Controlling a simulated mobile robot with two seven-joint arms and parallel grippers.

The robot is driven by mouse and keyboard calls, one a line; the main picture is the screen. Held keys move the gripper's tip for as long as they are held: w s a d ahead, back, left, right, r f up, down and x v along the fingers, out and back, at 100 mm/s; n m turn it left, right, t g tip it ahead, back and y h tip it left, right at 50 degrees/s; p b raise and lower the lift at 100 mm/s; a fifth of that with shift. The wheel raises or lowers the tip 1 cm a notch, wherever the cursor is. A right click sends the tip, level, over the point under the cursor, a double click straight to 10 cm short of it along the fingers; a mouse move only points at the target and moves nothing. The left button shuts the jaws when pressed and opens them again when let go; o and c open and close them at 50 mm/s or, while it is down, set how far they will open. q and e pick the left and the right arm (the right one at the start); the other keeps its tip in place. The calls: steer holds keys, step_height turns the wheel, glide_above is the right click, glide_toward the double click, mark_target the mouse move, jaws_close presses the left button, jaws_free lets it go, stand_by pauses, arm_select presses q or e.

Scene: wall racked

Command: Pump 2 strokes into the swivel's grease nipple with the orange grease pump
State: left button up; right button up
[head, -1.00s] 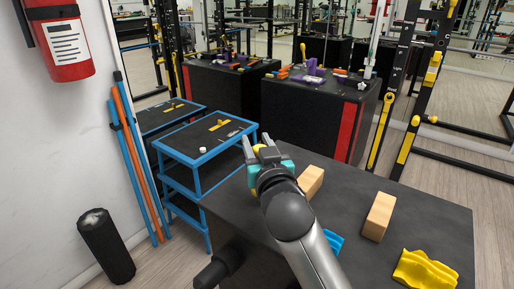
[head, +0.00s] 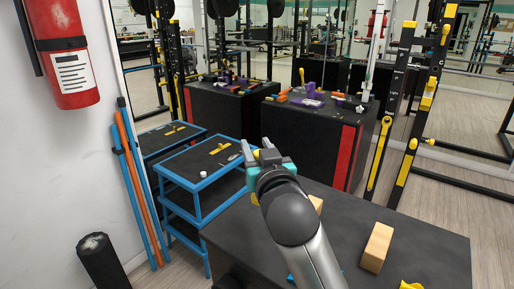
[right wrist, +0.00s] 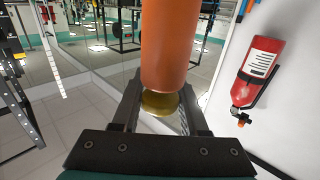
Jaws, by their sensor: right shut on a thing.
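The orange grease pump (right wrist: 170,45) shows in the right wrist view as an orange cylinder with a brass-yellow round end (right wrist: 160,103). My right gripper (right wrist: 165,92) has its fingers on either side of it and is shut on it. In the head view my right gripper (head: 265,157) is above the far left part of the dark bench, and the pump is mostly hidden there. I cannot pick out the swivel or its grease nipple in either view. My left gripper is not in view.
The dark bench (head: 425,250) carries a wooden block (head: 377,247). A blue-framed cart (head: 201,189) stands at left with small items on top. Black boxes (head: 318,130) stand behind. A fire extinguisher (head: 62,60) hangs on the left wall. Rack posts (head: 420,110) stand at right.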

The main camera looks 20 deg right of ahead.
jaws_close()
